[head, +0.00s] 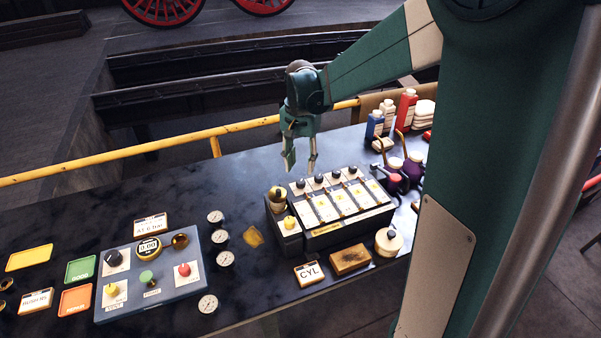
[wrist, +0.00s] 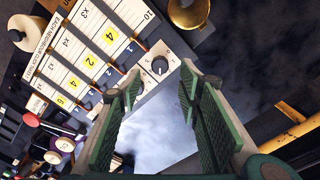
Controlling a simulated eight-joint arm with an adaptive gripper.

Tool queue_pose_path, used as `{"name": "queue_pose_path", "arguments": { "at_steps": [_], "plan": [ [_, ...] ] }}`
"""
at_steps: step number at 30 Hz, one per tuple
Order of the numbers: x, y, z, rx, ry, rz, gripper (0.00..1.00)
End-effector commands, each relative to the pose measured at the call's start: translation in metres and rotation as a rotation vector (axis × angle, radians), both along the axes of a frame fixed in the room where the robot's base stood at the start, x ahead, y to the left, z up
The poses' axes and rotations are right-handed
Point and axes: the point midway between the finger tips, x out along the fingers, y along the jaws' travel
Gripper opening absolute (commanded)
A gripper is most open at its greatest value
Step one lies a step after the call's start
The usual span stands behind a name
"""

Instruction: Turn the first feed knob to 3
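A feed box (head: 330,239) with a row of small black knobs along its back edge stands on the dark bench. The leftmost black knob (head: 301,183) sits at the back left of the row. In the wrist view, a black knob (wrist: 159,65) on a white dial plate lies just beyond my fingertips; its scale is too small to read surely. My gripper (head: 300,167) is above and behind the box's back left edge. Its two fingers are spread apart with nothing held between them, and they also show in the wrist view (wrist: 163,90). Neighbouring knobs are partly hidden by the left finger.
A brass cup (wrist: 190,12) stands beside the box's left end. A panel with knobs (head: 150,278) and several gauges (head: 223,259) lie to the left. Bottles (head: 405,108) and purple-topped oilers stand right. A yellow rail (head: 120,155) runs behind the bench.

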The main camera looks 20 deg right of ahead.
Motion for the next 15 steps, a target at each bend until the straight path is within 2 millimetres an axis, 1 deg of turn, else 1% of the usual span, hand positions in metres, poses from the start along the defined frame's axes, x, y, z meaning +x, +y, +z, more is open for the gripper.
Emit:
{"name": "queue_pose_path", "arguments": {
  "at_steps": [1, 6, 9, 15],
  "plan": [
    [0.000, 0.000, 0.008, 0.000, 0.000, 0.000, 0.35],
    [0.000, 0.000, 0.029, 0.000, 0.000, 0.000, 0.35],
    [0.000, 0.000, 0.038, 0.000, 0.000, 0.000, 0.35],
    [0.000, 0.000, 0.046, 0.000, 0.000, 0.000, 0.35]
  ]
}}
